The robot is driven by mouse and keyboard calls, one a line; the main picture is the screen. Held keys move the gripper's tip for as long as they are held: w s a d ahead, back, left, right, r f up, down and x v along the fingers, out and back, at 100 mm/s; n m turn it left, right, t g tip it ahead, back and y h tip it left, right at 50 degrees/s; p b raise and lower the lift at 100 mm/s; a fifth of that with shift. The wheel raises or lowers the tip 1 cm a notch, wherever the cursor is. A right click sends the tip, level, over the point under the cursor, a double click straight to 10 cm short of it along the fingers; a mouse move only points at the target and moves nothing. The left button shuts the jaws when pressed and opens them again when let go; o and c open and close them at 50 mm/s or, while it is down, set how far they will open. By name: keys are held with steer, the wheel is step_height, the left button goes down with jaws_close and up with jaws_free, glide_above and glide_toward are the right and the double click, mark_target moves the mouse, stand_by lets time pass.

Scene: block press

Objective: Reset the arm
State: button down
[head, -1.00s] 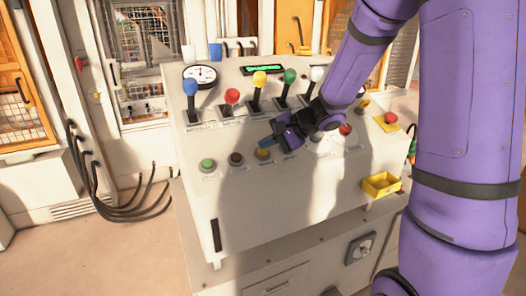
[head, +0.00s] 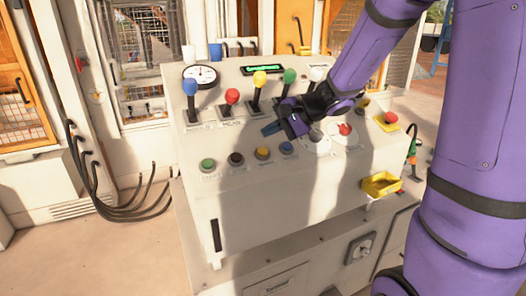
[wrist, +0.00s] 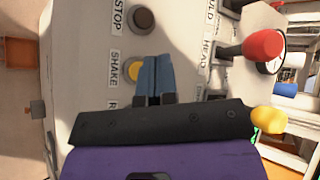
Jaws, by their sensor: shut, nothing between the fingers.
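My purple arm ends in my gripper (head: 270,128), which hangs over the middle of the control panel (head: 225,172). Its blue fingers are together and hold nothing. In the wrist view the shut fingers (wrist: 155,75) lie in front of the panel, just right of a yellow button (wrist: 134,71) beside the label "SHAKE". In the head view the yellow button (head: 263,153) and a blue button (head: 287,148) are below the gripper, and the fingertips appear apart from them. A green button (head: 208,164) and a dark button (head: 236,159) are further left.
Several levers with coloured knobs, such as the blue (head: 190,88) and the red (head: 232,96), stand behind my gripper. A gauge (head: 199,76) and a green display (head: 262,69) are at the back. A yellow tray (head: 381,186) sits at the panel's right front.

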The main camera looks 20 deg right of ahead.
stand_by(0.4)
steer(key=s+r+n+h, duration=0.2)
steer(key=s+n+h, duration=0.1)
steer(key=s, duration=0.5)
steer(key=s+d+r+n+g+h, duration=0.1)
steer(key=s+r+n+h, duration=0.2)
steer(key=s, duration=0.6)
steer(key=s+r+n+h, duration=0.3)
steer(key=s+n, duration=0.1)
steer(key=s, duration=0.4)
steer(key=shift+s+d+r+n+g, duration=0.2)
steer(key=shift+s+n+g, duration=0.1)
steer(key=shift+s, duration=0.1)
